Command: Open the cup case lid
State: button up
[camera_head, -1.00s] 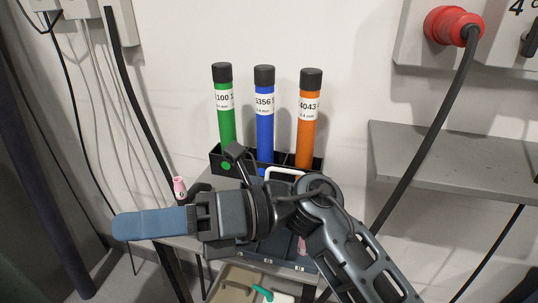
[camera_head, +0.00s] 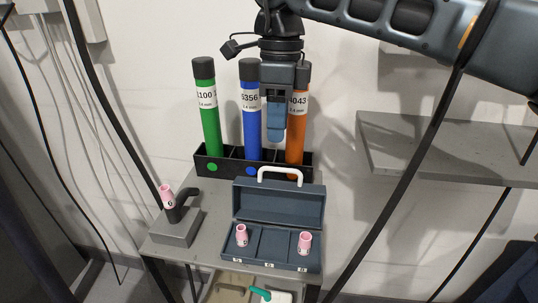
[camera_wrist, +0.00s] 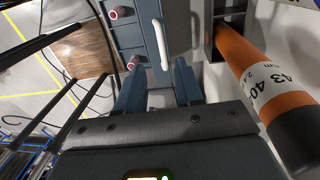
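The blue-grey cup case (camera_head: 285,262) sits on the small grey table. Its lid (camera_head: 279,206) stands open, upright at the back, with the white handle (camera_head: 280,171) at its top edge. Two pink cups, one on the left (camera_head: 241,236) and one on the right (camera_head: 305,243), stand in the outer compartments; no cup shows in the middle one. My gripper (camera_head: 274,138) points down above and behind the lid, in front of the tubes. In the wrist view its blue fingers (camera_wrist: 158,88) are apart and empty, and the white handle (camera_wrist: 160,45) shows beyond them, not gripped.
A black rack (camera_head: 226,168) behind the case holds green (camera_head: 208,120), blue (camera_head: 250,115) and orange (camera_head: 296,130) tubes. The orange tube is close beside my gripper. A torch holder (camera_head: 176,228) with a pink cup stands on the left. A grey shelf (camera_head: 440,145) is at right.

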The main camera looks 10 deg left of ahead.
jog(key=shift+s+d+f+p, duration=0.15)
jog(key=shift+f+p, duration=0.2)
jog(key=shift+f, duration=1.55)
jog(key=shift+s+a+f+p, duration=0.1)
jog(key=shift+f+p, duration=0.25)
jog(key=shift+f, duration=1.55)
jog(key=shift+c, duration=0.3)
grip_shut()
